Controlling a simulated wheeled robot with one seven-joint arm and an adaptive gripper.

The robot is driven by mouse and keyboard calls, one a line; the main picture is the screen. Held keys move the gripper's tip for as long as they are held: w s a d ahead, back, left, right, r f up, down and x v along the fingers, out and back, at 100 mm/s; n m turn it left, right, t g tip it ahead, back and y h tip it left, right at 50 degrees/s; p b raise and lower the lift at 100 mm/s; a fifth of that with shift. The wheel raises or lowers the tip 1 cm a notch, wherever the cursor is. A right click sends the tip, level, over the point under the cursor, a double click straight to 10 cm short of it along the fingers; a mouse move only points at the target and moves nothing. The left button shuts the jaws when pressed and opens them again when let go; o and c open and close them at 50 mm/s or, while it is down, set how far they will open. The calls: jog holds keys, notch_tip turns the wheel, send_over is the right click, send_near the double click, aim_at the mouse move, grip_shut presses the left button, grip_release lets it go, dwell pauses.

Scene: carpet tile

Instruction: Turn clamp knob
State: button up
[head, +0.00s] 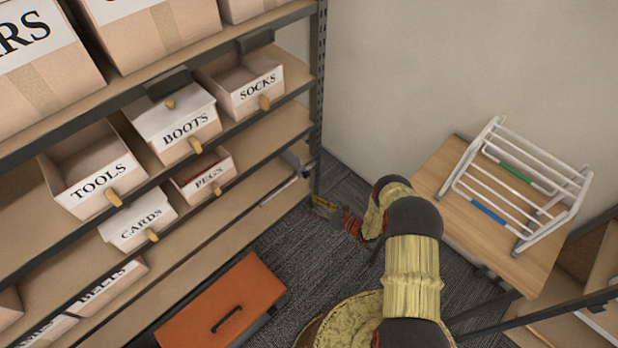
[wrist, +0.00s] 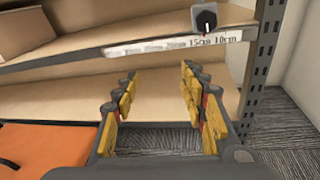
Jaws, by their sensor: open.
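The clamp knob (wrist: 205,19) is a dark round knob with a pale pointer mark on a grey plate, at the shelf's front edge in the upper right of the wrist view. My gripper (wrist: 157,82) is open and empty, its yellow-padded fingers spread below and left of the knob, apart from it. In the head view my gripper (head: 327,206) is small, near the foot of the shelf's upright. I cannot make out the knob clearly in the head view.
A white strip (wrist: 165,46) marked in centimetres runs along the shelf edge. The shelf's upright (wrist: 263,60) stands right of the knob. Labelled boxes fill the shelves, including TOOLS (head: 92,182). An orange chest (head: 215,305) lies on the carpet. A white rack (head: 515,185) stands on a wooden table (head: 440,165).

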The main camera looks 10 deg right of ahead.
aim_at(308, 176)
jog(key=w+d+r+m+t+h, duration=0.2)
jog(key=w+d+r+t, duration=0.1)
jog(key=w+d+r, duration=0.15)
jog(key=b+x, duration=0.1)
jog(key=x, duration=0.7)
jog(key=shift+w+d+f+b, duration=0.1)
jog(key=shift+w+d+b, duration=0.1)
jog(key=shift+b, duration=0.2)
jog(key=c, duration=0.3)
jog(key=c, duration=0.7)
grip_shut()
